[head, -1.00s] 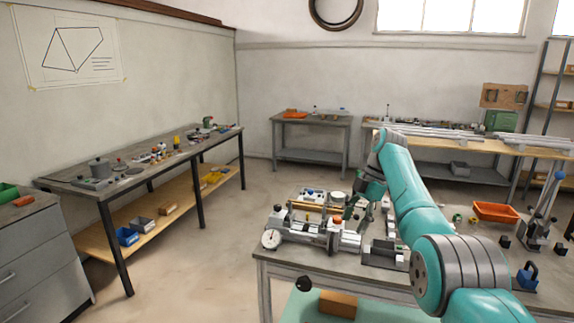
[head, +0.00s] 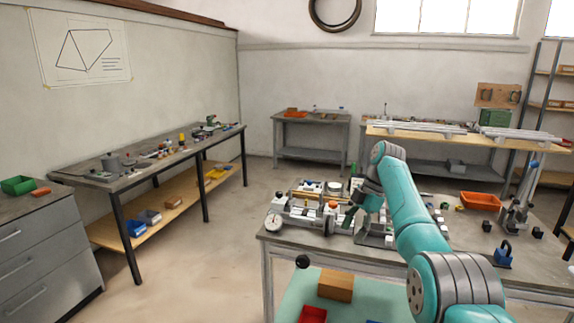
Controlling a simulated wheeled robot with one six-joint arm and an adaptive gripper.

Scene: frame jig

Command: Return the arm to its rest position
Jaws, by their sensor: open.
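My teal arm (head: 418,215) reaches forward over the grey worktable from the lower right. My gripper (head: 350,212) is at its far end, above the table beside the frame jig (head: 305,215) with its round dial. The gripper is open and small in this view. I see nothing held in it. The arm hides part of the table's middle.
An orange tray (head: 480,201), a lever clamp (head: 519,205) and a blue padlock-shaped piece (head: 503,257) stand on the right of the table. Floor is free to the left, before the long bench (head: 130,167).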

